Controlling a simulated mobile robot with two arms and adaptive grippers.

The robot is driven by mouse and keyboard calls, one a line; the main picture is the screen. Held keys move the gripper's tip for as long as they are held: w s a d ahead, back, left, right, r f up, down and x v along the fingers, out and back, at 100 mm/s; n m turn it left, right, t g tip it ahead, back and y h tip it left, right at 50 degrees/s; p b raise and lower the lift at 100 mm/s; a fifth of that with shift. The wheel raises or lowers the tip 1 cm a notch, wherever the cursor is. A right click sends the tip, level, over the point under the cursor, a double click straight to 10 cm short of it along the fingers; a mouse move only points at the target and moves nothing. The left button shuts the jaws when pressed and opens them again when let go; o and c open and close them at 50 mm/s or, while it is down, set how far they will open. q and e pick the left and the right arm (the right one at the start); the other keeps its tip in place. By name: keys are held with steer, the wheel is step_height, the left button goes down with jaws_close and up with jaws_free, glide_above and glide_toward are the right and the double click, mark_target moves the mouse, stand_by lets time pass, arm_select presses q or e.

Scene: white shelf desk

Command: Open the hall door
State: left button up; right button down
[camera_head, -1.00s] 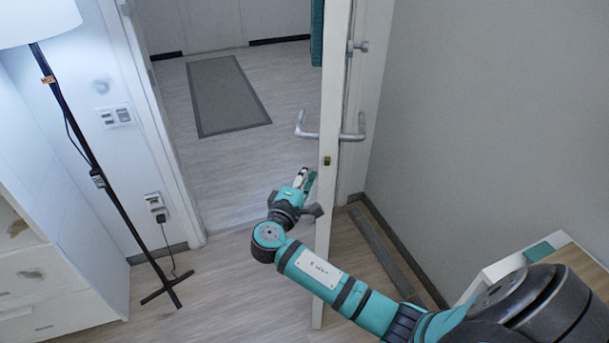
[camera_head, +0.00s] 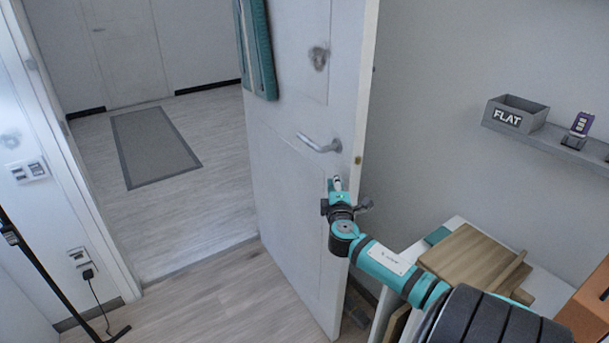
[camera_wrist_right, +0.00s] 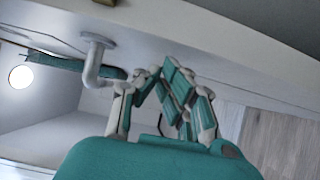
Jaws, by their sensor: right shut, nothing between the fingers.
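The white hall door (camera_head: 300,200) stands wide open in the head view, swung to the right of the doorway, with its broad face showing. Its lever handle (camera_head: 320,143) sits near the free edge. My right gripper (camera_head: 337,184) is shut and empty, just below the handle, by the door's face near that edge. I cannot tell whether it touches the door. In the right wrist view the shut fingers (camera_wrist_right: 165,88) are close to the door's face, and the handle (camera_wrist_right: 95,62) is to their left, apart from their grip. My left gripper is not in view.
The doorway is clear, with a grey mat (camera_head: 153,145) on the hall floor (camera_head: 200,220). A teal cloth (camera_head: 256,50) hangs on the door. A wall shelf (camera_head: 570,150) holds a grey box (camera_head: 515,114). A lamp stand (camera_head: 45,268) is at left.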

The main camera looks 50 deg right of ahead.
mark_target(359, 178)
steer(key=d, duration=0.2)
steer(key=s+d, duration=0.1)
steer(key=d, duration=0.1)
steer(key=s+d+b, duration=0.1)
steer(key=d, duration=0.1)
steer(key=shift+s+d, duration=0.1)
steer(key=shift+d, duration=0.2)
steer(key=shift+s+d, duration=0.1)
steer(key=shift+d, duration=0.4)
steer(key=shift+s, duration=0.1)
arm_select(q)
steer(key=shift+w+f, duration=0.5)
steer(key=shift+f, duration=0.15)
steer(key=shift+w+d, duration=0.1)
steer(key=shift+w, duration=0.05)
